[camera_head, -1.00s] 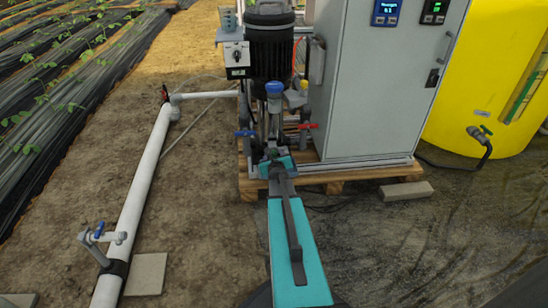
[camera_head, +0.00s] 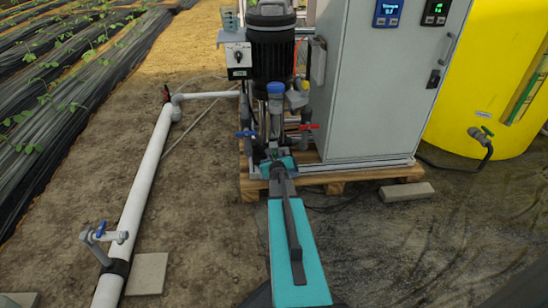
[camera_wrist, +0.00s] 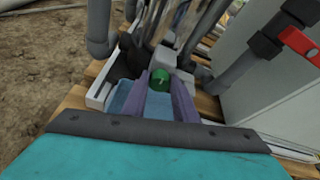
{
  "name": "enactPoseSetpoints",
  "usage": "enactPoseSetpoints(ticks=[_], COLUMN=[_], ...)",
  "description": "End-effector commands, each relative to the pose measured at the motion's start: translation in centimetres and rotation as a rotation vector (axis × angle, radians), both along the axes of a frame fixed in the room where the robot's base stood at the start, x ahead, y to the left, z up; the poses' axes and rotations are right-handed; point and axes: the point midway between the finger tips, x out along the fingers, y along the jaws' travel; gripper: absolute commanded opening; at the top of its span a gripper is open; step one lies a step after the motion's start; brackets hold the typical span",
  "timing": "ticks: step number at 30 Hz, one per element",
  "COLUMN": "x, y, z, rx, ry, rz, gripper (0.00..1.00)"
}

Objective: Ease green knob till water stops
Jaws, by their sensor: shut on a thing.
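The green knob (camera_wrist: 159,80) sits low among the pipes of the pump skid, in the upper middle of the wrist view. My gripper (camera_wrist: 162,85) has its two purple fingers on either side of the knob and is shut on it. In the head view my gripper (camera_head: 279,163) reaches the front of the skid below the blue-capped part, and the fingers largely hide the knob there. I see no running water in either view.
A red-handled valve (camera_head: 308,126) and a blue-handled valve (camera_head: 245,133) flank my gripper. A grey cabinet (camera_head: 370,100) with displays stands right of the pump (camera_head: 271,45) on a wooden pallet (camera_head: 340,179). A white pipe (camera_head: 142,190) runs along the ground at left.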

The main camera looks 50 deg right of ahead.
Motion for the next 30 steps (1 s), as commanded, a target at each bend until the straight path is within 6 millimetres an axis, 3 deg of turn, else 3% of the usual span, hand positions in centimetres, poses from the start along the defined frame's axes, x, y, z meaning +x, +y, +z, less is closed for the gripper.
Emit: enactPoseSetpoints(ticks=[17,30], x=[0.46,0.69], y=[0.14,0.34], z=[0.14,-0.05], rx=[-0.145,-0.392], ry=[0.123,0.331], rz=[0.004,0.005], gripper=[0.03,0.03])
